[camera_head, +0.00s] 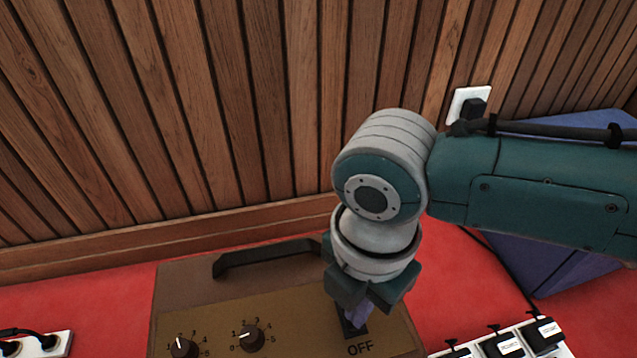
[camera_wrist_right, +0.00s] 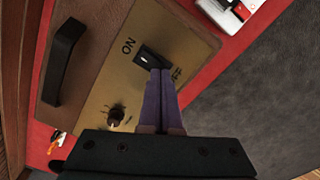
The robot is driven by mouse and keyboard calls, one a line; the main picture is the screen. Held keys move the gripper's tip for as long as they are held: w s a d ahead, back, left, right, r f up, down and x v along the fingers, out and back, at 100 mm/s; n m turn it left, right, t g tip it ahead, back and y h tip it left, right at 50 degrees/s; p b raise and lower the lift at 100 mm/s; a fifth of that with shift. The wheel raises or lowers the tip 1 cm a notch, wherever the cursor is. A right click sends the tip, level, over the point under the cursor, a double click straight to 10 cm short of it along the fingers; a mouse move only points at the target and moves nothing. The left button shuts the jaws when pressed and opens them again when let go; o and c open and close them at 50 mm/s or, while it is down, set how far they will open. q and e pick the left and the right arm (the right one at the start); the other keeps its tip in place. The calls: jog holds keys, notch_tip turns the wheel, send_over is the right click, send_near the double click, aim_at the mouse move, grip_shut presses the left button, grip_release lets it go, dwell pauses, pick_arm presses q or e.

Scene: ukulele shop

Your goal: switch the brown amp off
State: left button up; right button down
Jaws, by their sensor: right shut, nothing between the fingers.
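The brown amp (camera_head: 195,283) stands below the slatted wall, with a black handle (camera_head: 268,256) on top and a tan panel with dials. Its black rocker switch (camera_head: 352,329) sits at the panel's right, by the word OFF. In the right wrist view the switch (camera_wrist_right: 147,58) lies between the ON marking and a partly covered OFF marking. My right gripper (camera_head: 355,315) is shut and empty, pointing down at the switch. Its purple fingertips (camera_wrist_right: 160,75) overlap the switch's OFF-side end; I cannot tell whether they touch it. My left gripper is out of view.
A blue box-shaped thing (camera_head: 545,265) stands behind my right arm. A white board with black plugs (camera_head: 505,345) is at the lower right, and a white power strip (camera_head: 45,343) at the lower left. A wall socket (camera_head: 468,104) holds a black plug.

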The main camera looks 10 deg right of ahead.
jog(key=shift+f+b, duration=0.4)
jog(key=shift+f, duration=0.15)
jog(key=shift+r, duration=0.15)
notch_tip(320, 180, up, 3)
jog(key=p, duration=0.4)
jog(key=shift+r, duration=0.15)
notch_tip(320, 180, up, 4)
jog(key=p, duration=0.4)
jog(key=shift+f, duration=0.2)
